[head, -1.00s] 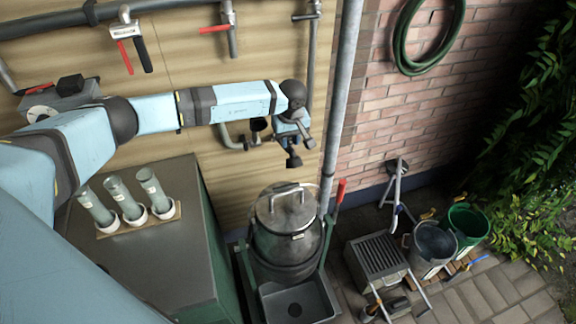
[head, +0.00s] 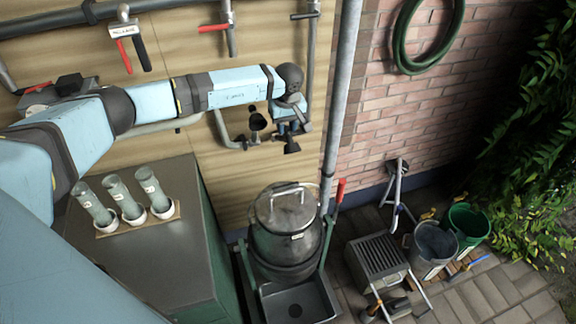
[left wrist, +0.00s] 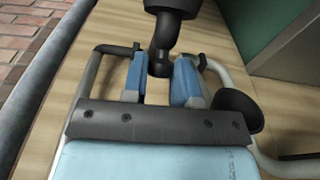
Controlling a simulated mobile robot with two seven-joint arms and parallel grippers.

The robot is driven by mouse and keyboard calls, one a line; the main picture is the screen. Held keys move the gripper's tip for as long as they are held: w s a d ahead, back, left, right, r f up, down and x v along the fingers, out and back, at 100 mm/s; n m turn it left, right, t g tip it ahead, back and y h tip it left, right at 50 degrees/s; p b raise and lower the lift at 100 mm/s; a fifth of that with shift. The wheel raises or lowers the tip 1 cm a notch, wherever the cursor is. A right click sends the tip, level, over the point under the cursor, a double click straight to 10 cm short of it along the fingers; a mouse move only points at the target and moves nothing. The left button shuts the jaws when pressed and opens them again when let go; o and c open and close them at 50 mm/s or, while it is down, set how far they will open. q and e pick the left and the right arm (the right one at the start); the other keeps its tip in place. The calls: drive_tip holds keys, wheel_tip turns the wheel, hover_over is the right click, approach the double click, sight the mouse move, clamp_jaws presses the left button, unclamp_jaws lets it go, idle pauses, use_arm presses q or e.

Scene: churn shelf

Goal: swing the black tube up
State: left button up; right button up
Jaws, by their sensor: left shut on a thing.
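The black tube (left wrist: 163,42) stands between the two blue fingers of my left gripper (left wrist: 162,80) in the left wrist view. The gripper is shut on it, near a rounded black joint. A wider black end of the tube shows at the top edge of that view. In the head view, my left gripper (head: 290,126) is in front of the wooden wall, and the tube's black end (head: 291,146) sticks out below it. The rest of the tube is hidden behind the gripper and wrist. My right gripper does not show.
A grey pipe (head: 222,130) and a black funnel (head: 257,120) are left of the gripper. A lidded churn (head: 286,235) stands below. Three clear tubes stand in a rack (head: 165,220) on the cabinet. A grey downpipe (head: 343,90) runs close on the right.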

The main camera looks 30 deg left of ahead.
use_arm(q)
drive_tip(key=shift+w+a+r, duration=0.25)
drive_tip(key=shift+w+r, duration=0.05)
drive_tip(key=shift+r, duration=0.15)
drive_tip(key=shift+w+a+r, duration=0.25)
drive_tip(key=shift+w+r, duration=0.05)
drive_tip(key=shift+r, duration=0.15)
drive_tip(key=shift+w+a+r+b, duration=0.75)
drive_tip(key=shift+w+a, duration=0.2)
drive_tip(key=shift+a, duration=0.15)
drive_tip(key=shift+w+a+r+b, duration=0.1)
drive_tip(key=shift+w+a+b, duration=0.5)
drive_tip(key=shift+a, duration=0.25)
drive_tip(key=o, duration=0.6)
drive_tip(key=shift+o, duration=1)
drive_tip(key=shift+w+f, duration=0.15)
drive_tip(key=shift+f, duration=0.05)
